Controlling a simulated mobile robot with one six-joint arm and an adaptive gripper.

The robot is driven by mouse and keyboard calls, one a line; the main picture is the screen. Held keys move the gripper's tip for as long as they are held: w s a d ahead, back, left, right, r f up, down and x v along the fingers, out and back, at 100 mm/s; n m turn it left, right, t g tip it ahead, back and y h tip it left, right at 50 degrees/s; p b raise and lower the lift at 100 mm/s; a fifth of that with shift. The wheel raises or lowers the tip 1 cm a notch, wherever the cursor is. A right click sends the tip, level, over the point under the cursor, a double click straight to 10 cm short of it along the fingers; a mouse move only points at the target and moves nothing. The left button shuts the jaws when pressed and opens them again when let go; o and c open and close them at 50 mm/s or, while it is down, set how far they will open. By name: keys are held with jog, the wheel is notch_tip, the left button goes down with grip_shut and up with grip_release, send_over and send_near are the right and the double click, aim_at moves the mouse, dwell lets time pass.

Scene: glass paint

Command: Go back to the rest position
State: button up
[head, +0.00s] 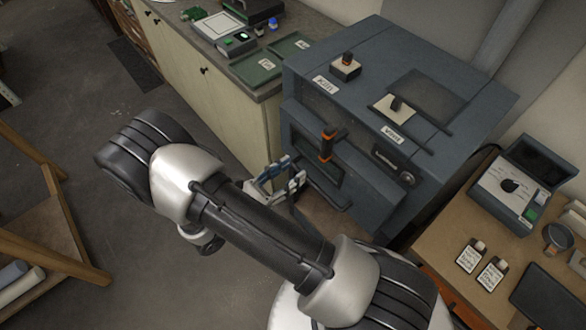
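My arm reaches across the middle of the head view, from the lower right to the upper left and back. My gripper (278,178) shows just past the forearm, in front of the blue-grey kiln (459,84). It is small here and partly covered by my arm, so I cannot tell whether its fingers are open or shut, or whether it holds anything. The kiln's front has an orange and black handle (328,143) that stands just to the right of the gripper. I cannot tell whether they touch.
A cabinet counter (216,26) with green trays (257,69) stands at the back left. A wooden table (446,225) at the right holds an open device (505,196) and two small labelled bottles (469,257). A wooden frame (62,213) stands at the left. The floor between is clear.

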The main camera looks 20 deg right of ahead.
dwell(0.4)
jog(key=s+d+r+m+g+y+b, duration=0.6)
jog(key=s+r+m+g, duration=0.25)
jog(key=m, duration=0.35)
jog(key=s+a+r+m+t+y+b, duration=0.3)
jog(key=s+a+m+t+y+b, duration=0.3)
jog(key=m+y, duration=0.4)
jog(key=shift+s+a+r+t+y+b, duration=0.25)
jog(key=shift+s+t+y+b, duration=0.1)
jog(key=shift+t+y, duration=0.15)
